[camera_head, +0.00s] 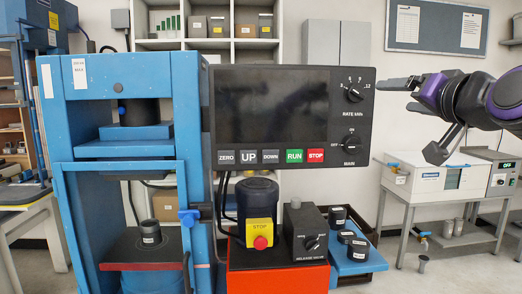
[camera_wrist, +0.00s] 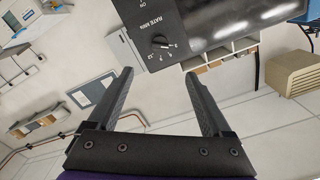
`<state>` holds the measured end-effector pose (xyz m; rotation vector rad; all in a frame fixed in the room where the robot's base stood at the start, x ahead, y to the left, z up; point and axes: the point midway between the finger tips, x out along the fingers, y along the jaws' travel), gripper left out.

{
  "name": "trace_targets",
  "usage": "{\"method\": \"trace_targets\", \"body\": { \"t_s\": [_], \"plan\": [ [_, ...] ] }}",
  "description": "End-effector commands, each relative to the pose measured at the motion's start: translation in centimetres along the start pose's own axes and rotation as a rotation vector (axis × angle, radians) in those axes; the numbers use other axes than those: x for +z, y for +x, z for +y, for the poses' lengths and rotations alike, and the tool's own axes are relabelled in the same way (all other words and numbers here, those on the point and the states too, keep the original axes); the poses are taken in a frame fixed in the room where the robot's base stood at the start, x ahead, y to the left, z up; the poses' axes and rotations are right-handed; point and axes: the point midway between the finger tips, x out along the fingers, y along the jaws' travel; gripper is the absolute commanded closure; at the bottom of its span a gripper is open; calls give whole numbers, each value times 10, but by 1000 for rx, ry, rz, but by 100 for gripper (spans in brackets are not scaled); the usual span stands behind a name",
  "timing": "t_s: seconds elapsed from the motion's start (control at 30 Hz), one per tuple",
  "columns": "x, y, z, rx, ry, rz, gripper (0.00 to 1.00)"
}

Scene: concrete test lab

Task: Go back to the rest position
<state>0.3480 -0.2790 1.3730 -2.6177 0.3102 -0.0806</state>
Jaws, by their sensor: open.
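My gripper (camera_head: 388,95) is at the right in the head view, reaching in from the right edge. Its fingertips are just right of the black control panel (camera_head: 290,170), near the RATE knob (camera_head: 354,94). In the wrist view my gripper (camera_wrist: 158,85) has its two fingers spread apart with nothing between them. The control panel (camera_wrist: 180,15) shows beyond the fingers there, with the RATE knob (camera_wrist: 160,41). I cannot tell whether a fingertip touches the panel.
A blue press frame (camera_head: 185,110) stands at the left. An emergency stop button (camera_head: 261,242) and a release valve box (camera_head: 306,235) sit below the panel. Dark cylinders (camera_head: 357,248) stand on a blue tray (camera_head: 352,268). A white machine (camera_head: 432,172) stands on a bench at the right.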

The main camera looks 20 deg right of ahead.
Motion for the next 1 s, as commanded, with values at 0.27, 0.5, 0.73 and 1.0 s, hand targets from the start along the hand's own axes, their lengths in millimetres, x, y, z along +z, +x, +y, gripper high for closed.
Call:
{"method": "trace_targets", "body": {
  "t_s": [0.27, 0.5, 0.73, 1.0],
  "plan": [
    [49, -5, -43, -25, -72, -156, 16],
    [204, -53, -109, -36, -311, -613, 16],
    [315, -125, -106, 31, -518, -989, 16],
    [344, -152, -95, 66, -582, -1108, 16]
  ]
}}
